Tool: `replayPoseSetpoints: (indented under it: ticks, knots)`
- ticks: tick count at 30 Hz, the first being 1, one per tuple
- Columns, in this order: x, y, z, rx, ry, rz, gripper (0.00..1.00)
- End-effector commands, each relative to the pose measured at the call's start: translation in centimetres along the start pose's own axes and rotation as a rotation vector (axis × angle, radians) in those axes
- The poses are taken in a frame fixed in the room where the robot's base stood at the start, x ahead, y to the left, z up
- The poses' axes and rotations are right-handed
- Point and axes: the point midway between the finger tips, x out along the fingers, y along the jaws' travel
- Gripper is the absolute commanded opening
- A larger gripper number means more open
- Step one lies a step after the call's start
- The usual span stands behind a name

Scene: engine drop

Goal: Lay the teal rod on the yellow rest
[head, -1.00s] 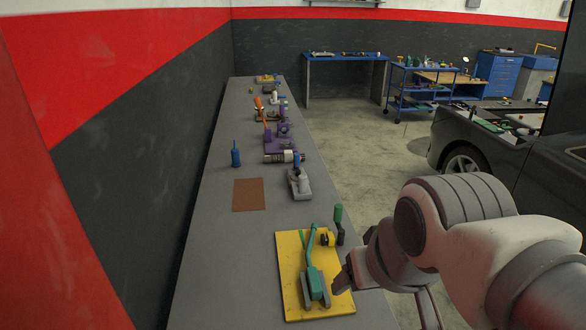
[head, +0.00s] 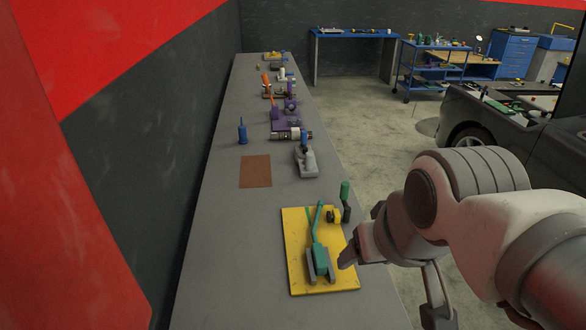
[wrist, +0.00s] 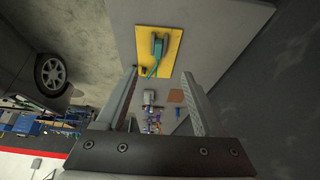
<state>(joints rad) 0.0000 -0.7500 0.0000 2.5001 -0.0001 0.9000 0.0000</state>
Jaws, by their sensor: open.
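A teal rod (head: 317,222) rises from a teal block (head: 320,258) between two grey side pieces on a yellow board (head: 294,268). It also shows in the wrist view (wrist: 153,69), pointing towards my gripper. A small yellow and black piece (head: 333,215) stands at the board's far right corner; I cannot tell whether this or the board is the yellow rest. My gripper (head: 393,285) is open and empty, to the right of the board and apart from the rod. In the wrist view its two fingers (wrist: 160,80) stand wide apart.
A green-handled tool (head: 345,200) stands just beyond the board's right corner. Further along the grey bench (head: 225,210) are a brown mat (head: 256,171), a blue bottle-like object (head: 242,132) and several fixtures. The bench left of the board is clear; a wall borders it.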

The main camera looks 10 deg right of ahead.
Motion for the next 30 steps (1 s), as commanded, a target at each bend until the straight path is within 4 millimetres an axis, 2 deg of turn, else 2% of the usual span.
replayPoseSetpoints:
  ticks: [9, 10, 14, 17, 23, 30]
  knots:
    - [0.0, 0.0, 0.0, 0.000, 0.000, 0.000, 0.69]
    - [0.0, 0.0, 0.0, 0.000, 0.000, 0.000, 0.75]
    - [0.1, 0.0, -0.5, 0.000, -0.008, 0.000, 0.75]
    - [0.6, 0.0, -1.5, 0.000, -0.032, 0.000, 0.75]
    - [2.4, 0.0, -5.2, 0.000, -0.106, -0.001, 0.75]
    - [6.0, 0.0, -9.8, 0.000, -0.199, -0.001, 0.75]
